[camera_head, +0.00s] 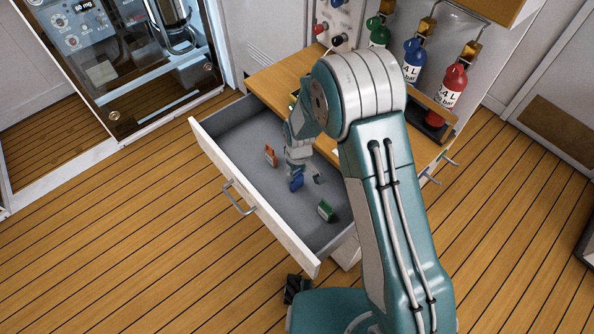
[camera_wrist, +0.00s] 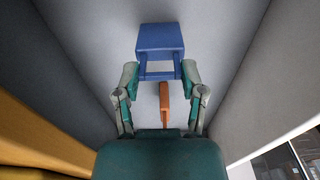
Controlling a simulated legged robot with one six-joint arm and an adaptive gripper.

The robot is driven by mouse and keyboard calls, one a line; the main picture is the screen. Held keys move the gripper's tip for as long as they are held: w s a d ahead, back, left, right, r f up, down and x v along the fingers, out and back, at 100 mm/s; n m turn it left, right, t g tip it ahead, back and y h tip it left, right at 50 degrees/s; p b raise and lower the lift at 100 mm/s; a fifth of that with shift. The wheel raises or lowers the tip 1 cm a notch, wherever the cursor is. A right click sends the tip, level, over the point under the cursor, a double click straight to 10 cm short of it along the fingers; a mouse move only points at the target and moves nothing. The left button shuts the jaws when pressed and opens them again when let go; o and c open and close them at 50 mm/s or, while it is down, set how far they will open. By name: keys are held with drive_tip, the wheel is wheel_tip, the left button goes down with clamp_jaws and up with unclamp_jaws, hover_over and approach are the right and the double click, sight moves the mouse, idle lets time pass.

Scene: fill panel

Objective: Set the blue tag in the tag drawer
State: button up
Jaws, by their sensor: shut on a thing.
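The blue tag (camera_head: 296,182) is between the fingers of my gripper (camera_head: 303,176), inside the open tag drawer (camera_head: 233,146). In the wrist view the blue tag (camera_wrist: 160,40) shows beyond the fingertips of my gripper (camera_wrist: 160,75), which is shut on it. I cannot tell whether the tag touches the drawer floor. An orange tag (camera_head: 270,155) stands in the drawer to the left of my gripper, and it shows between the fingers in the wrist view (camera_wrist: 164,103). A green and white tag (camera_head: 325,210) is in the drawer to the right.
The drawer's white front (camera_head: 250,196) has a metal handle (camera_head: 239,198). The wooden cabinet top (camera_head: 277,81) lies behind. Green (camera_head: 378,32), blue (camera_head: 413,58) and red (camera_head: 452,85) bottles stand at the back. A glass-fronted machine (camera_head: 120,50) stands at the upper left.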

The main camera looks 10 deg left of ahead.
sight(298, 180)
drive_tip(key=o, duration=0.9)
drive_tip(key=shift+a+f, duration=0.1)
drive_tip(key=shift+a, duration=0.1)
drive_tip(key=shift+o, duration=0.2)
drive_tip(key=shift+d, duration=0.1)
drive_tip(key=shift+r, duration=0.25)
drive_tip(key=s+d+r+m+t, duration=0.1)
drive_tip(key=d+r, duration=0.2)
drive_tip(key=r, duration=0.8)
drive_tip(key=s+d+r+m, duration=0.1)
drive_tip(key=d+r, duration=0.3)
drive_tip(key=r, duration=0.7)
drive_tip(key=s+d+r+m+t, duration=0.2)
drive_tip(key=s+d+r+m, duration=0.1)
drive_tip(key=s+d+r, duration=0.4)
drive_tip(key=s+d+r+m+t, duration=0.2)
drive_tip(key=s+d+r+m, duration=0.2)
drive_tip(key=s, duration=0.9)
drive_tip(key=d+r, duration=0.3)
drive_tip(key=d, duration=0.1)
drive_tip(key=shift+d+r+m, duration=0.15)
drive_tip(key=shift+d+m, duration=0.15)
